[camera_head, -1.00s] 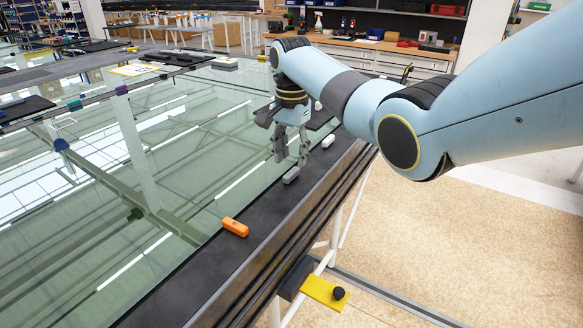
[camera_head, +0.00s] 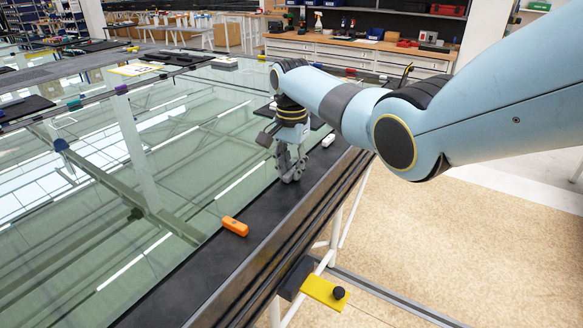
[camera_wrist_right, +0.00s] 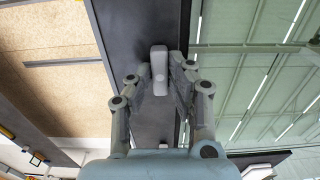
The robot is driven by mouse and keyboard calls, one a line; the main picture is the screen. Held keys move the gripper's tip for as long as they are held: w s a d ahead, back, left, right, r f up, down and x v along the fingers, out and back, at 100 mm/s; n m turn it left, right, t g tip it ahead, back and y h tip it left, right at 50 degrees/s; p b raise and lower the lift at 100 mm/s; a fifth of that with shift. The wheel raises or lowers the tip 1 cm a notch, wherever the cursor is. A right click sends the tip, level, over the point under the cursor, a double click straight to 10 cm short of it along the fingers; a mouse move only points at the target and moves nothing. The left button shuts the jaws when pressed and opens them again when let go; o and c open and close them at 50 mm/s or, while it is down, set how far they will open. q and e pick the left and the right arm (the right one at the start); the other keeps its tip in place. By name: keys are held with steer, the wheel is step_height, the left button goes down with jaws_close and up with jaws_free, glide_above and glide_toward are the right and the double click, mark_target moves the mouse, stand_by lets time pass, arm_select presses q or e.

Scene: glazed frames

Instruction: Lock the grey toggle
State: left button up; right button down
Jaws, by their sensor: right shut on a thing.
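The grey toggle (camera_wrist_right: 159,70) is a small rounded block on the dark frame rail. In the right wrist view it lies lengthwise along the rail, between my right gripper's fingers. My right gripper (camera_head: 289,177) reaches down to the rail in the head view and is shut on the toggle; its fingers (camera_wrist_right: 157,78) show on both sides of it in the wrist view. In the head view the fingers hide most or all of the toggle. My left gripper is not in view.
An orange toggle (camera_head: 235,227) lies nearer on the same dark rail (camera_head: 205,265). A white block (camera_head: 328,140) sits beyond my gripper. A yellow tab with a black knob (camera_head: 325,292) sticks out beside the frame. Large glass panes (camera_head: 100,220) fill the left.

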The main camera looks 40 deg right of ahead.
steer(key=shift+n, duration=0.3)
steer(key=n+p, duration=0.2)
steer(key=n, duration=0.1)
steer(key=shift+r, duration=0.1)
steer(key=n+p, duration=0.1)
steer(key=n, duration=0.4)
steer(key=shift+n+p, duration=0.35)
steer(key=shift+n, duration=0.05)
steer(key=n, duration=0.4)
steer(key=shift+p, duration=0.35)
steer(key=n, duration=0.4)
steer(key=shift+w+n, duration=0.1)
steer(key=shift+n, duration=0.2)
steer(key=c, duration=1.3)
jaws_free()
steer(key=shift+o, duration=0.2)
